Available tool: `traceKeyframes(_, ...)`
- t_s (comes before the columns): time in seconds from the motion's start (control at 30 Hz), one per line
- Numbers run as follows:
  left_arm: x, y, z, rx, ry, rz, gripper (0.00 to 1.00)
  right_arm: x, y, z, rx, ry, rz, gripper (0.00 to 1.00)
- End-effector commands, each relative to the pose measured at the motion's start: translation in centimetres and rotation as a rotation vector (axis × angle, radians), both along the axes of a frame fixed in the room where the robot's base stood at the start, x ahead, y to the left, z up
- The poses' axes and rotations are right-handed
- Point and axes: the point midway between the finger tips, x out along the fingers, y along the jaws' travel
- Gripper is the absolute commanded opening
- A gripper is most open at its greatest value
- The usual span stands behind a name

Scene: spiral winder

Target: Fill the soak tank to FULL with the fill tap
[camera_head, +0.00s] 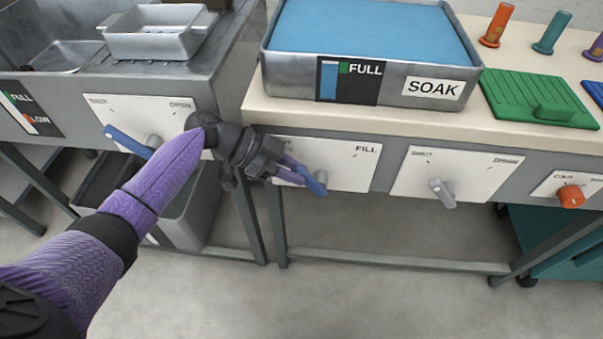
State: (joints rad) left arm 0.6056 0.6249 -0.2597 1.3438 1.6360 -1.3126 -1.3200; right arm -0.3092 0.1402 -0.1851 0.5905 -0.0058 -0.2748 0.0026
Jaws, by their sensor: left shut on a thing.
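The soak tank (395,88) is a grey metal tank on the bench at the top, labelled SOAK, with blue liquid (365,30) spread wide inside. On its front a dark level gauge (358,88) has a green mark beside FULL and a blue column reaching up about level with that mark. The fill tap's blue handle (315,185) sits on a white plate (345,165) marked FILL at its right; it points down and right. My left gripper (300,175) is shut on this handle, hiding the pivot and the plate's left label. My right gripper is out of view.
Left of my arm, another blue handle (128,141) sits on a basin's panel. Right of the fill plate are a grey knob (442,192) and an orange knob (571,196). A green ridged board (535,98) and coloured pegs (552,33) stand on the bench.

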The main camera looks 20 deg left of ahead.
Motion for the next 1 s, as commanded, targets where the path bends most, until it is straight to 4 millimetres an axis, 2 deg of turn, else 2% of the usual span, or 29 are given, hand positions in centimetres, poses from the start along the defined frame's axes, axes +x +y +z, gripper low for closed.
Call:
traceKeyframes(0.03, 0.0, 0.2, -0.6, -0.02, -0.004, 0.001, 0.0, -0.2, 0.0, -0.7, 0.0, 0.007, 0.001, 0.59)
traceKeyframes(0.23, -0.1, 0.4, -0.7, -0.079, -0.022, 0.001, 0.0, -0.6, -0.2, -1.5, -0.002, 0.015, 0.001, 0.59)
traceKeyframes(0.8, -0.1, 0.6, -0.6, -0.106, -0.03, 0.001, 0.0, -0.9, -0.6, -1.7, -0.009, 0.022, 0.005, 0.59)
traceKeyframes(0.83, -0.1, 0.6, -0.6, -0.106, -0.03, 0.001, 0.28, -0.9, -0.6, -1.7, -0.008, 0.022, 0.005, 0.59)
traceKeyframes(0.97, -0.2, 0.5, -0.6, -0.106, -0.03, 0.0, 0.55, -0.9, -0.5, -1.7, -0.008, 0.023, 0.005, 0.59)
traceKeyframes(1.0, -0.2, 0.5, -0.6, -0.106, -0.03, 0.0, 0.59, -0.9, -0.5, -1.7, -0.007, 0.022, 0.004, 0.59)
